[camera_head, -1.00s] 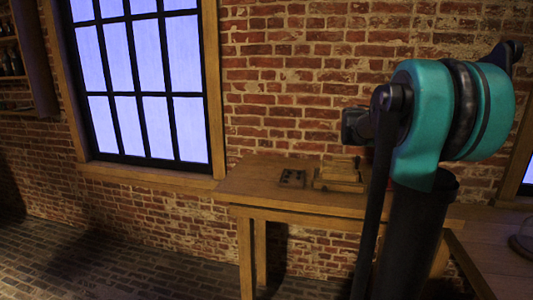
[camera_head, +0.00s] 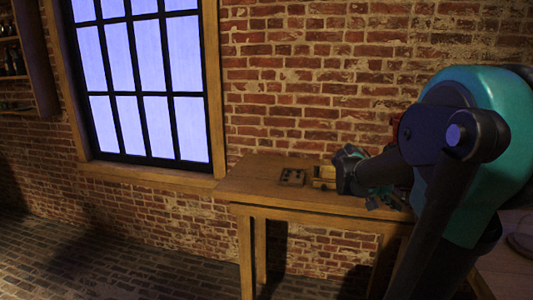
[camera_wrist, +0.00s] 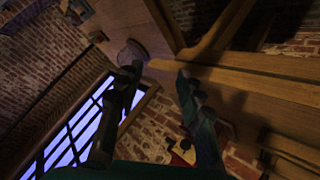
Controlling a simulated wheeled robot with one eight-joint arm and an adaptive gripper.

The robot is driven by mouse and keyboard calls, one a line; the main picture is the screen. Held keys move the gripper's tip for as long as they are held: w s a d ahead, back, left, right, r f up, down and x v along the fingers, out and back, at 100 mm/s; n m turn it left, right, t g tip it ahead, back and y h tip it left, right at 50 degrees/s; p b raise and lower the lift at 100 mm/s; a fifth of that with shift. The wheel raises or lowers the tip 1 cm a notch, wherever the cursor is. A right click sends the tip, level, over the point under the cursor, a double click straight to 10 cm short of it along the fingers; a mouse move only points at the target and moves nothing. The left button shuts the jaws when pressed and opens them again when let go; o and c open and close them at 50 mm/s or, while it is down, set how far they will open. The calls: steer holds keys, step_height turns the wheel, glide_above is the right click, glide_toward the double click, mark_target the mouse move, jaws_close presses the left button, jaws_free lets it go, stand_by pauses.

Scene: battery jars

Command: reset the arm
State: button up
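My arm fills the right side of the head view, a teal joint with dark links. It partly hides the wooden table (camera_head: 255,180) and the bench at the right. In the wrist view my gripper (camera_wrist: 158,78) shows two dark fingers set well apart, with nothing held between them. A pale round object (camera_wrist: 131,50) on a wooden surface shows beyond the left fingertip, and I cannot tell whether they touch. In the head view the fingers cannot be made out clearly.
A dark block with holes (camera_head: 292,178) and a wooden box (camera_head: 323,174) sit on the table. The box is partly hidden by my arm. A brick wall (camera_head: 290,80) and window stand behind. A red object (camera_wrist: 183,152) shows below the right finger. The floor at left is clear.

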steer(key=s+a+f+n+t+y, duration=0.1)
steer(key=s+a+f+n+y, duration=0.4)
steer(key=a+f, duration=0.5)
steer(key=s+a+f+n+t+y, duration=0.2)
steer(key=s+a+f+n+y, duration=0.3)
steer(key=a+f, duration=0.4)
steer(key=a, duration=0.3)
steer(key=shift+s+a+f+t, duration=0.2)
steer(key=shift+a+f+t, duration=0.1)
steer(key=shift+a+f, duration=0.1)
steer(key=shift+d, duration=0.1)
